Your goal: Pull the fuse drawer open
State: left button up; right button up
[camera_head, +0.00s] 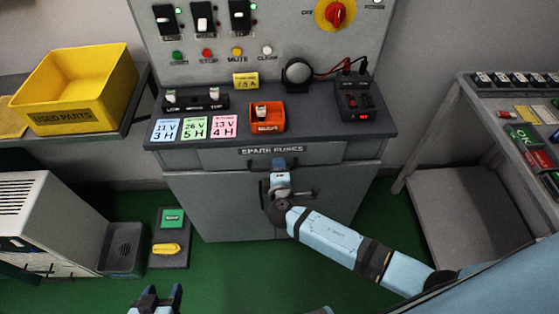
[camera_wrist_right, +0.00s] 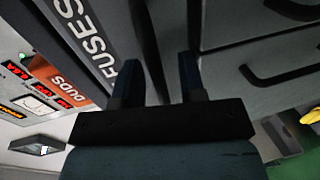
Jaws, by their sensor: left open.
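The fuse drawer (camera_head: 222,158) is the grey front under the bench top, labelled SPARE FUSES. It looks closed, and its label (camera_wrist_right: 85,32) shows at the left in the right wrist view. My right gripper (camera_head: 279,164) is at the drawer front, just below the label. In the right wrist view its two fingers (camera_wrist_right: 158,80) are spread apart, with a dark strip between them. My left gripper (camera_head: 158,292) is open and empty above the green floor, at the bottom edge of the head view.
An orange DUDS holder (camera_head: 267,118), coloured cards and a black meter box (camera_head: 360,105) stand on the bench. Grey cupboard doors (camera_head: 220,205) are below the drawer. A yellow USED PARTS bin (camera_head: 75,90) is at left, a rack table (camera_head: 470,200) at right. Green floor lies in front.

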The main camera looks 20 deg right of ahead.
jog(key=shift+w, duration=0.1)
pick_arm(q)
jog(key=shift+w+d, duration=0.1)
jog(key=shift+w, duration=0.05)
pick_arm(e)
grip_shut()
